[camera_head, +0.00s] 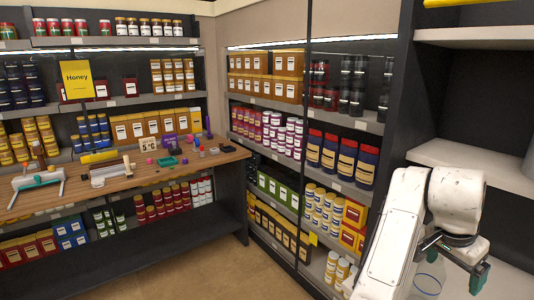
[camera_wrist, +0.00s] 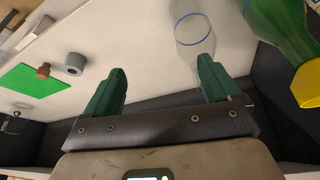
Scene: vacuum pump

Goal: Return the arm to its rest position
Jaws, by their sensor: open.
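My white arm (camera_head: 408,225) reaches in from the lower right of the head view. My gripper (camera_head: 455,262) hangs in front of the shelf unit at the right. In the wrist view my gripper (camera_wrist: 162,72) has its two green fingers wide apart, with nothing between them. A clear glass vessel with a blue rim (camera_wrist: 192,38) stands on a pale surface beyond the right finger, and I cannot tell whether they touch. What looks like the same clear vessel (camera_head: 428,284) shows partly under the gripper in the head view.
A green bottle with a yellow cap (camera_wrist: 278,32) is close to the right finger. A green mat (camera_wrist: 32,79), a brown stopper (camera_wrist: 43,71) and a grey roll (camera_wrist: 75,64) lie at the left. Stocked shelves (camera_head: 345,125) stand beside my arm. Floor (camera_head: 205,275) is clear at the lower middle.

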